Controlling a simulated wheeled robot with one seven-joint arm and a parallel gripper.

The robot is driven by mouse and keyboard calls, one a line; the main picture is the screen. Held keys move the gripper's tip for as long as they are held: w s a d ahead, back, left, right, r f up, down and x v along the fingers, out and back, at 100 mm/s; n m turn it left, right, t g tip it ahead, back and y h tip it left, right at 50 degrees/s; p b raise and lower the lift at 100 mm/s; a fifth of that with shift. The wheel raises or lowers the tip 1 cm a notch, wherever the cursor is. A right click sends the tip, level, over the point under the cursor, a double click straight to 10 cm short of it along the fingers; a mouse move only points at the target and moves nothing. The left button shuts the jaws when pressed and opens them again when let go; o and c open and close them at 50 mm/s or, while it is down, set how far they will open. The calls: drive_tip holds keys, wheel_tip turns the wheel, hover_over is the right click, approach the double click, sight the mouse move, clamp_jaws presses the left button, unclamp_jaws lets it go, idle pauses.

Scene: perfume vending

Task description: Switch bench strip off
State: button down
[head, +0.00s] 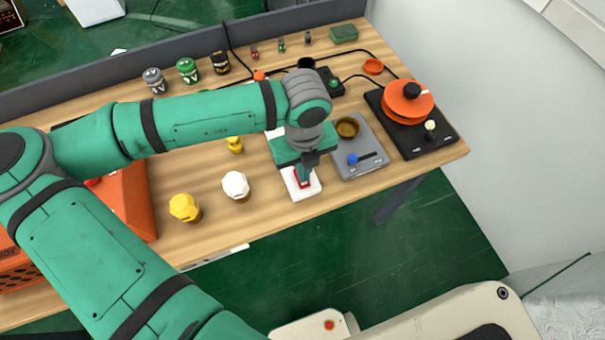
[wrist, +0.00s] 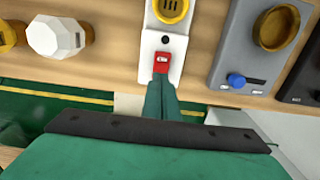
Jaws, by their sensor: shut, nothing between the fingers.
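The bench strip (head: 301,184) is a white power strip lying on the wooden bench, with its near end by the bench's front edge. In the wrist view the strip (wrist: 151,48) shows a yellow round socket (wrist: 170,9), a small black dot and a red rocker switch (wrist: 161,63). My gripper (head: 305,178) points down over the switch end of the strip. In the wrist view my gripper (wrist: 161,82) has its fingers together at the near edge of the red switch. I cannot tell whether they touch it. The fingers partly cover the switch in the head view.
Right of the strip stands a grey device (head: 366,160) with a blue knob, then a black base with an orange round top (head: 407,101). White (head: 236,186) and yellow (head: 184,207) capped bottles stand to the left. An orange box (head: 126,205) is farther left.

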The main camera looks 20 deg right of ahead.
drive_tip(key=shift+d+r, duration=0.1)
drive_tip(key=shift+r, duration=0.85)
drive_tip(key=shift+a+r, duration=0.2)
drive_tip(key=shift+r, duration=0.65)
drive_tip(key=shift+s+d+r, duration=0.1)
drive_tip(key=shift+r, duration=0.8)
